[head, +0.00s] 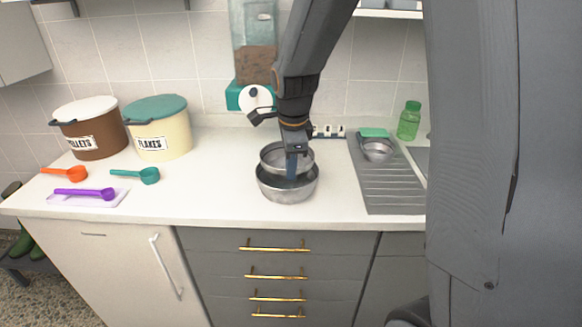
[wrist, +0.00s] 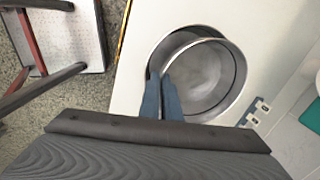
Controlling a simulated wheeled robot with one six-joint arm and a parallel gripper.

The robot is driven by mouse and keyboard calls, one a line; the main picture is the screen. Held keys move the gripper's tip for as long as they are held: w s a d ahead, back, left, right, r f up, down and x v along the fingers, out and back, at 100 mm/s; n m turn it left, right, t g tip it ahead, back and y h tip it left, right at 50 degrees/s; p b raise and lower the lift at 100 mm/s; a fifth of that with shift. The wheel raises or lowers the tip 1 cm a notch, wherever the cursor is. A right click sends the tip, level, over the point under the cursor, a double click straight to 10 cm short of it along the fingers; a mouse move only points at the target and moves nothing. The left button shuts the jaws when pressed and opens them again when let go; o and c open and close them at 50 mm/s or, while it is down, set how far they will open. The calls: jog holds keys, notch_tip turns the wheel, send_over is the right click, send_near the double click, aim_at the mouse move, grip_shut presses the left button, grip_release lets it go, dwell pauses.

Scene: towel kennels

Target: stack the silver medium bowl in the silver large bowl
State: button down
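The silver large bowl (head: 287,193) stands on the counter in the middle of the head view. The silver medium bowl (head: 270,163) is above it, its lower part overlapping the large bowl's opening. In the wrist view the medium bowl (wrist: 205,75) lies within the large bowl's rim (wrist: 172,42), set off to one side. My gripper (wrist: 162,80) has its two blue fingers on either side of the medium bowl's near rim, pinching it. In the head view my gripper (head: 291,176) points down at the bowls' front. Whether the medium bowl's base touches the large bowl is hidden.
A smaller metal bowl (head: 377,151) and a green bottle (head: 409,121) are at the grey drainboard (head: 392,190) on the right. Two lidded tubs, pellets (head: 91,127) and flakes (head: 158,130), and several scoops are at left. A food dispenser (head: 254,60) hangs behind. The counter's front is clear.

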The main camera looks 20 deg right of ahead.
jog(key=shift+f, duration=0.25)
jog(key=c, duration=2)
grip_release()
notch_tip(320, 180, up, 13)
jog(key=s+b, duration=0.2)
jog(key=s+d+f+n+g, duration=0.1)
jog(key=s+f+n, duration=1.5)
jog(key=n, duration=0.3)
jog(key=shift+d+f, duration=0.15)
jog(key=shift+f, duration=0.65)
